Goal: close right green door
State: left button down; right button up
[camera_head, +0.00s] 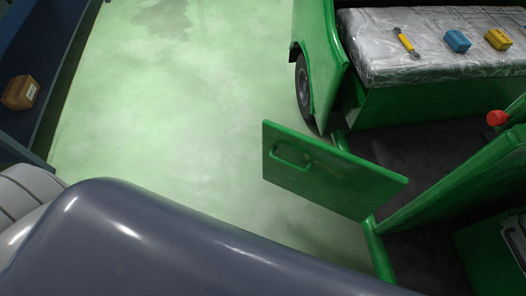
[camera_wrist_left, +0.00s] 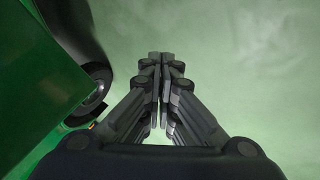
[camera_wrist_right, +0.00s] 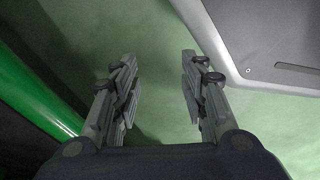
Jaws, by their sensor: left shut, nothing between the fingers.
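The green door (camera_head: 330,172) of the rickshaw stands open in the head view, swung out over the floor. Its handle (camera_head: 290,158) is near its free left end, and its right end is by the green frame. My left gripper (camera_wrist_left: 160,58) is shut and empty over the floor in the left wrist view, right of a green panel (camera_wrist_left: 35,75); I cannot tell whether this panel is the door. My right gripper (camera_wrist_right: 158,62) is open and empty in the right wrist view, right of a green bar (camera_wrist_right: 38,95). Neither gripper shows in the head view.
A wheel (camera_head: 304,84) is beyond the door. The plastic-covered seat (camera_head: 430,60) holds a yellow tool (camera_head: 406,42) and blue and yellow blocks. A shelf with a brown box (camera_head: 20,92) stands at left. The green floor (camera_head: 180,110) between is clear. A grey panel (camera_wrist_right: 265,45) is near my right gripper.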

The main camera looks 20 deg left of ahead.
pick_arm(q)
jog(key=w+d+r+n+t+b, duration=0.2)
jog(key=w+r+n+t+b, duration=0.15)
jog(key=w+r+n, duration=0.25)
jog(key=n+t+b, duration=0.7)
jog(key=n+b, duration=0.1)
jog(key=n, duration=1.2)
send_near(265, 136)
pick_arm(e)
jog(key=w+a+r+t, duration=0.1)
jog(key=w+r, duration=0.9)
jog(key=r, duration=0.2)
pick_arm(q)
jog(key=w+p, duration=0.1)
jog(key=w, duration=0.1)
jog(key=w+p, duration=0.1)
jog(key=w, duration=0.3)
jog(key=shift+d+p, duration=0.3)
jog(key=shift+p, duration=0.1)
jog(key=shift+w, duration=0.5)
pick_arm(e)
notch_tip(265, 136, down, 10)
jog(key=s, duration=0.2)
jog(key=shift+r, duration=0.2)
pick_arm(q)
jog(key=shift+w, duration=0.1)
pick_arm(e)
jog(key=shift+s, duration=0.1)
